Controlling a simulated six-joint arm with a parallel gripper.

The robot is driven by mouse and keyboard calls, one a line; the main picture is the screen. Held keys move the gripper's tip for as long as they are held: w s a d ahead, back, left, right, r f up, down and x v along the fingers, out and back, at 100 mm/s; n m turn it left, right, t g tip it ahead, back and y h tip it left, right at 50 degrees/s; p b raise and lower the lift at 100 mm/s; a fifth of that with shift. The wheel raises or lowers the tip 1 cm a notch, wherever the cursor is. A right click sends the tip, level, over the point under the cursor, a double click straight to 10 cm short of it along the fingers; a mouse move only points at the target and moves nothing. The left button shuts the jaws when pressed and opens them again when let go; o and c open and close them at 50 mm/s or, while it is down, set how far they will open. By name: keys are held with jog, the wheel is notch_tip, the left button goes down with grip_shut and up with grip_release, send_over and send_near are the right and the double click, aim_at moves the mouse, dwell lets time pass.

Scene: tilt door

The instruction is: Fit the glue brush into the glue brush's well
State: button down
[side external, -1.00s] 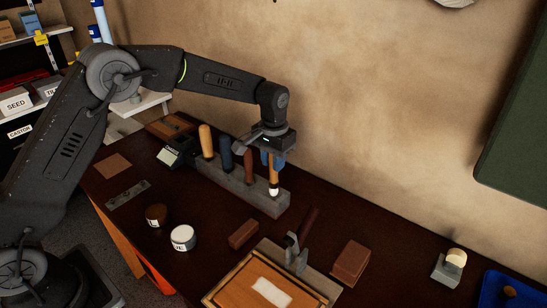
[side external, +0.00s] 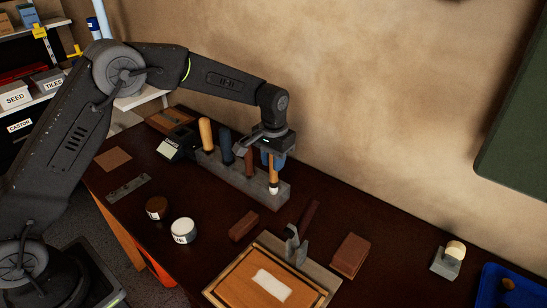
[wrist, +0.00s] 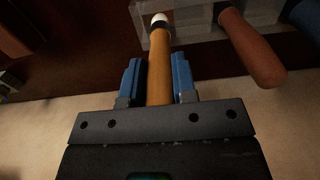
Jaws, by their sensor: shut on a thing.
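The glue brush has an orange-brown wooden handle (side external: 273,172) and a white tip (side external: 273,190). My gripper (side external: 272,158) is shut on the handle, tip downward. In the wrist view the handle (wrist: 160,78) runs between my two blue fingers (wrist: 158,82), and its white tip (wrist: 160,19) is at the rack's edge. The grey rack (side external: 250,189) is a long block with several handled tools standing in it. The tip appears at the rack's right end; I cannot tell whether it is above the well or entering it. The well's opening is hidden.
A dark red-brown handle (wrist: 252,48) stands beside the brush, close to my right finger in the wrist view. Two jars (side external: 184,231), a brown block (side external: 244,226), a clamp (side external: 297,246) and a framed board (side external: 240,280) are in front. The wall is close behind.

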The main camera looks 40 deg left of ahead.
jog(key=shift+f, duration=1.1)
jog(key=c, duration=0.8)
grip_release()
notch_tip(320, 180, up, 14)
jog(key=shift+f, duration=0.1)
